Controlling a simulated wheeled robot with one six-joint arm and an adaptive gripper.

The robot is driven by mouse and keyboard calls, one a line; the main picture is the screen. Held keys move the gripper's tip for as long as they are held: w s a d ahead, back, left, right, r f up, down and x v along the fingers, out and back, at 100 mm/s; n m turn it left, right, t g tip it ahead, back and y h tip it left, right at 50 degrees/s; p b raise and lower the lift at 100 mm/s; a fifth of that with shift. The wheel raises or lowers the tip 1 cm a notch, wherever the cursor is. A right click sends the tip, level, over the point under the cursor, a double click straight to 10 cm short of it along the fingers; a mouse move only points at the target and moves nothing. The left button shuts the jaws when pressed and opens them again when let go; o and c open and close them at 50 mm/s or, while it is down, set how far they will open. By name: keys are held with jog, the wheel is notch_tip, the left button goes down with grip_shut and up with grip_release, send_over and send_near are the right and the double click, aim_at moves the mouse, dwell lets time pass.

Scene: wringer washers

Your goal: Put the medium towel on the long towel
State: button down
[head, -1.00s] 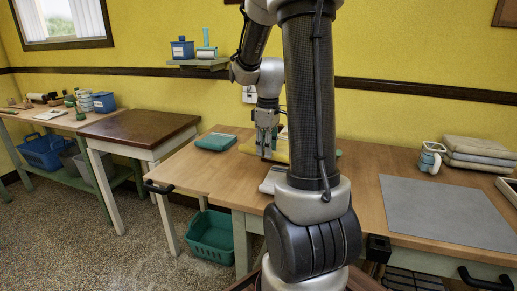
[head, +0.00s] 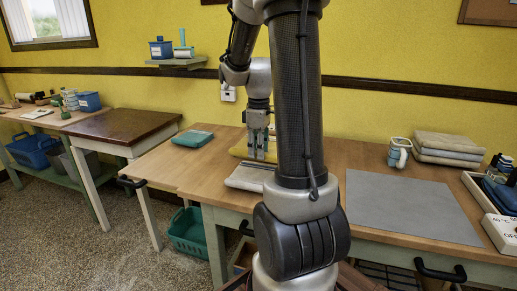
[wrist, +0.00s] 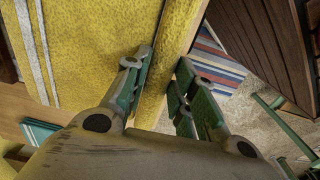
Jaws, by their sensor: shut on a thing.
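In the wrist view the fingers (wrist: 160,85) are closed about a yellow fold, and yellow cloth with white stripes (wrist: 75,60) fills the left side. A pale grey folded towel (head: 247,177) lies just in front of the gripper. A teal folded towel (head: 193,138) lies to the left at the back. The pictures do not label which towel is medium or long.
A grey mat (head: 412,206), a mug (head: 399,153), a stack of beige towels (head: 447,148) and a tray (head: 478,192) are on the right. A dark-topped table (head: 122,132) stands left. A wall shelf (head: 178,64) holds a blue box. A teal basket (head: 187,232) is below.

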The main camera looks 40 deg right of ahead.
send_over(258, 184)
jog(key=shift+s+f, duration=0.1)
jog(key=shift+f, duration=4.3)
jog(key=shift+f, duration=0.35)
jog(key=shift+s+a+f, duration=0.15)
jog(key=shift+s+f, duration=0.05)
jog(key=shift+f, duration=0.3)
jog(key=c, duration=1.1)
grip_release()
jog(key=shift+w+f, duration=0.1)
jog(key=shift+r, duration=0.2)
jog(key=shift+w+r, duration=0.1)
jog(key=shift+r, duration=0.15)
notch_tip(258, 184, up, 11)
jog(key=shift+r, duration=0.15)
